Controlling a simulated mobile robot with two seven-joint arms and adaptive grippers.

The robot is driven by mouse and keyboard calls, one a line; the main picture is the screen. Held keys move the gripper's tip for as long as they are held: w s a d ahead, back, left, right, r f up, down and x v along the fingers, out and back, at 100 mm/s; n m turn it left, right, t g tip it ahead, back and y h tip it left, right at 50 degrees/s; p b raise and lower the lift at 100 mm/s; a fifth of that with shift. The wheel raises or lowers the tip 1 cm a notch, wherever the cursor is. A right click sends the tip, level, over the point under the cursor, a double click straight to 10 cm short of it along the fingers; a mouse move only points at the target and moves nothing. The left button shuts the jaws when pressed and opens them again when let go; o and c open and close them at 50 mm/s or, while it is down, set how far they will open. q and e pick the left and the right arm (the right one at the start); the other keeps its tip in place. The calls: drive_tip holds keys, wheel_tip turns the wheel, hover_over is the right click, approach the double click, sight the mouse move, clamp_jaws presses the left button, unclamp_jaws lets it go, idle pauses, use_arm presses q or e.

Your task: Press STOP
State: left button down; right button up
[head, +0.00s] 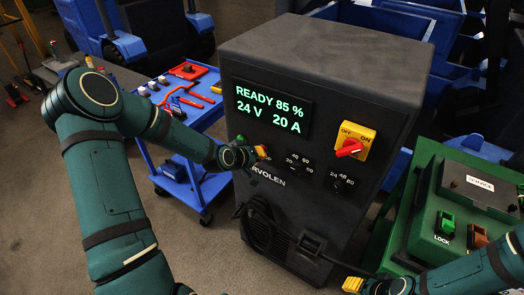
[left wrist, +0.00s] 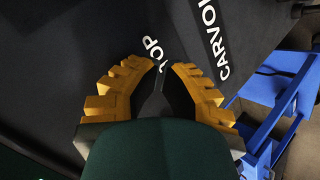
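The dark grey charger cabinet (head: 345,85) has a lit display (head: 270,107) reading "READY 85 %, 24 V 20 A". My left gripper (head: 263,152) is at the panel's left side, below the display. In the left wrist view its yellow fingers (left wrist: 158,66) converge to a narrow gap, look shut, and hold nothing visible. The STOP button itself is hidden; contact cannot be told. My right gripper (head: 353,285) is low in front of the cabinet, its opening unclear.
A red rotary switch (head: 349,148) on a yellow plate and small knobs sit right of my left gripper. A black cable (head: 262,228) hangs below. A blue tool cart (head: 205,185) stands left; a green case with a LOCK switch (head: 446,222) stands right.

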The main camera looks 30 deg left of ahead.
idle(0.3)
use_arm(q)
drive_tip(key=shift+s+a, duration=0.1)
drive_tip(key=shift+s, duration=0.85)
drive_tip(key=shift+s, duration=0.1)
drive_tip(key=s, duration=0.2)
drive_tip(key=s+p, duration=0.1)
drive_tip(key=s, duration=0.2)
drive_tip(key=shift+a, duration=0.2)
drive_tip(key=shift+w, duration=0.1)
idle(0.3)
